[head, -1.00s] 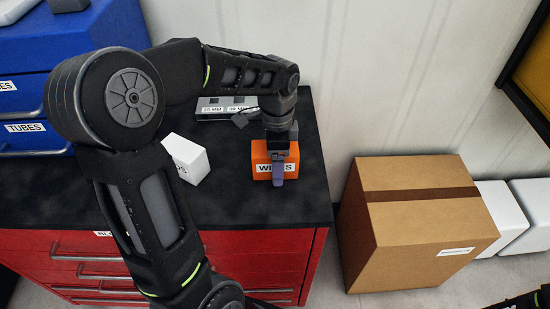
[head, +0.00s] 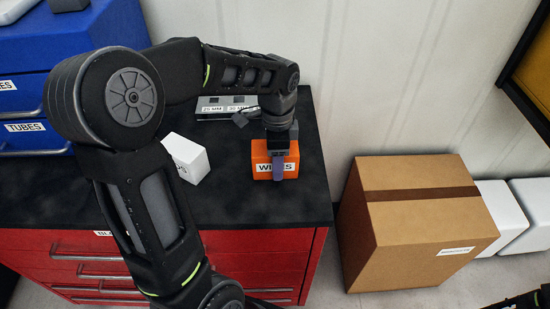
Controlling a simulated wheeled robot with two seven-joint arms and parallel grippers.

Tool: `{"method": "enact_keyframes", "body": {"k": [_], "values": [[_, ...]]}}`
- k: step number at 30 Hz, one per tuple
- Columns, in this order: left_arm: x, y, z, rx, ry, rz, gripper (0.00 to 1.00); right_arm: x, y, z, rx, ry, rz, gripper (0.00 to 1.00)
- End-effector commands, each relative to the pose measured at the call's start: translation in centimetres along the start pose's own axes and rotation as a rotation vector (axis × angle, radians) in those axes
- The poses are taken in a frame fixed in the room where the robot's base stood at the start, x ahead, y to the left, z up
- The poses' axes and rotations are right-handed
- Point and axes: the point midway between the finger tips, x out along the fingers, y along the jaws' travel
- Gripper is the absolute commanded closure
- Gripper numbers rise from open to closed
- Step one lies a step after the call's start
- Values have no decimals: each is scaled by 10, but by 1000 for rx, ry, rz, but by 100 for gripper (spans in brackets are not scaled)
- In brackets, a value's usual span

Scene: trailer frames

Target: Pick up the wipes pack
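The wipes pack (head: 260,158) is an orange box with a white label reading WIPES. It rests on the black top of the red cabinet, near its right edge. My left gripper (head: 278,168) points down over the pack. One purple-grey finger lies in front of the pack's labelled face and covers part of the lettering. The other finger is hidden, so I cannot tell whether the gripper is open or closed on the pack. My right gripper is not in view; only a dark piece of my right arm shows at the bottom right corner.
A white box (head: 186,158) stands left of the pack. A grey labelled holder (head: 225,108) lies behind it. Blue drawers (head: 40,100) stand at the left on the red cabinet (head: 270,262). A cardboard box (head: 415,215) and white boxes (head: 528,210) stand right of it.

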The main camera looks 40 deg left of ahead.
Motion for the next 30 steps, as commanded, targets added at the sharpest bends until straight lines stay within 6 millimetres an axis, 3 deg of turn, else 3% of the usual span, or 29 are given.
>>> {"method": "enact_keyframes", "body": {"k": [8, 17, 23, 30], "values": [[0, 0, 0, 0, 0, 0, 91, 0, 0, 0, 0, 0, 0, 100], [-3, -1, 0, 0, 1, -2, 92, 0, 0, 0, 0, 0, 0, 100], [-26, -1, -1, 1, 4, -5, 92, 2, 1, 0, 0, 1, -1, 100], [-73, -1, -1, 0, 2, -4, 92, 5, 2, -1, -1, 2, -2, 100]]}}
